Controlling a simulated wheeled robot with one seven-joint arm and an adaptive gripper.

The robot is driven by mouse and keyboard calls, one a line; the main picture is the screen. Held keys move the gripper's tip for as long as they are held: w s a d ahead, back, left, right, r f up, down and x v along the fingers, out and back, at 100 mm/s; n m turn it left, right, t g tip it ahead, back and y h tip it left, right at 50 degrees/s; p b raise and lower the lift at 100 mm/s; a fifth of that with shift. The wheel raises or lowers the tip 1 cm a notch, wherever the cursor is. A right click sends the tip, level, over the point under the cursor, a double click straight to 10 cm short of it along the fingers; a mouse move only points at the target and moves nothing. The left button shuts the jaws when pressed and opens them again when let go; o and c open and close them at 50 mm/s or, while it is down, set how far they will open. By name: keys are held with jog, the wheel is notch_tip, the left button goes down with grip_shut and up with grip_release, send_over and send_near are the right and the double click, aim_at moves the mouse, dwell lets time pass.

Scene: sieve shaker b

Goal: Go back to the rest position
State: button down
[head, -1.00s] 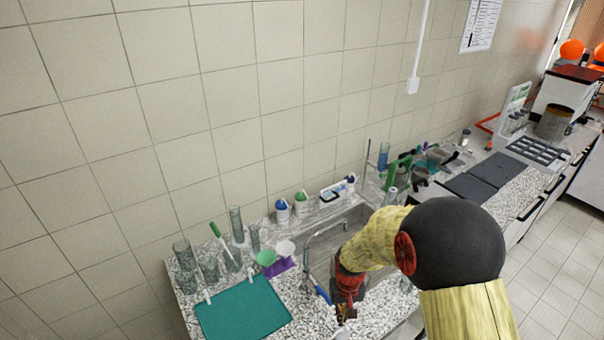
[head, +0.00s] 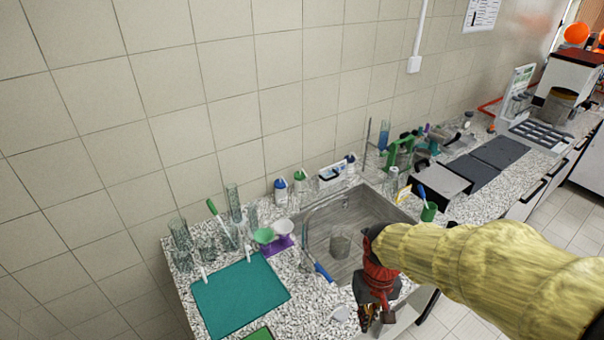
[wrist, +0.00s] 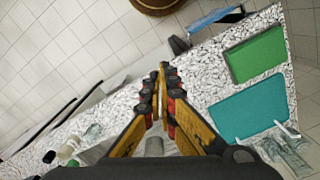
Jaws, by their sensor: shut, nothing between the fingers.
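My gripper (head: 375,318) hangs at the front edge of the counter, in front of the sink (head: 345,215), with my arm reaching in from the right. In the wrist view my gripper (wrist: 163,72) has its yellow and black fingers together at the tips. Nothing shows between them. The fingers stand above the speckled counter (wrist: 180,88) and look apart from any object.
A teal mat (head: 240,295) lies on the left of the counter, with glassware (head: 181,233) behind it. A green mat (wrist: 256,54) lies beside the teal one. A grey box (head: 440,190) and a green cup (head: 429,212) stand right of the sink. Floor is open at the right.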

jog(key=s+d+r+m+t+b, duration=0.1)
jog(key=s+d+t+b, duration=0.2)
jog(key=b, duration=1.2)
jog(key=s+t, duration=0.3)
jog(key=s, duration=0.2)
jog(key=shift+s+d+r, duration=0.2)
jog(key=shift+d+r, duration=0.1)
jog(key=shift+r, duration=0.05)
jog(key=shift+r, duration=0.15)
